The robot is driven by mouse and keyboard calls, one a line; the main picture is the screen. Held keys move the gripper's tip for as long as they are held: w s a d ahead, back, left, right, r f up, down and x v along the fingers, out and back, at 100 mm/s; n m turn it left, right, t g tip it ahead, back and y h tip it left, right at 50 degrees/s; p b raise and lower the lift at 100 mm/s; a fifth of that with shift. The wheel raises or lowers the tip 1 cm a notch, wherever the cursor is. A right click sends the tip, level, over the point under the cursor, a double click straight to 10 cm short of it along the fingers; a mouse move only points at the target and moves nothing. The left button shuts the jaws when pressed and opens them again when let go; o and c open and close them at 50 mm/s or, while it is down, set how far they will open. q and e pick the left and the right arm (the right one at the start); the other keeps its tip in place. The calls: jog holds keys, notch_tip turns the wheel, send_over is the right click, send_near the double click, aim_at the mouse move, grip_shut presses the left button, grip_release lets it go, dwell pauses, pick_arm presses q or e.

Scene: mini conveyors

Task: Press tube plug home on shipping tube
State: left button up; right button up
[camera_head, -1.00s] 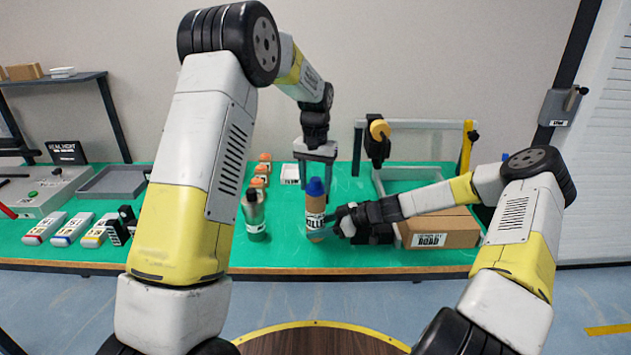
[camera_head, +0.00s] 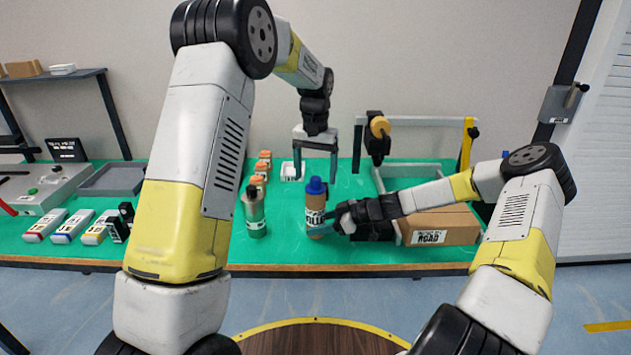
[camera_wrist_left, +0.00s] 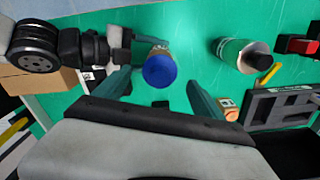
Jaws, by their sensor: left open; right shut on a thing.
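The brown shipping tube (camera_head: 316,215) stands upright on the green bench top near its front edge, with a label on its lower part. The blue tube plug (camera_head: 316,186) sits at its top end; how deep it is seated I cannot tell. It also shows from above in the left wrist view (camera_wrist_left: 159,70). My right gripper (camera_head: 325,224) is shut on the tube's lower part from the right. My left gripper (camera_head: 315,172) is open and empty, pointing down above and behind the plug. In the left wrist view its fingers (camera_wrist_left: 160,88) are spread either side of the plug, apart from it.
A green-and-grey bottle (camera_head: 254,215) stands left of the tube, and it also shows in the left wrist view (camera_wrist_left: 240,53).

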aim_at(316, 178)
pick_arm(q)
notch_tip(316, 178, up, 9)
jog(key=shift+f, duration=0.15)
dwell(0.4)
jog(key=c, duration=0.3)
jog(key=shift+m, duration=1)
jog(key=c, duration=1.4)
jog(key=shift+f, duration=3.2)
grip_shut()
jog(key=shift+f, duration=0.75)
notch_tip(316, 178, up, 7)
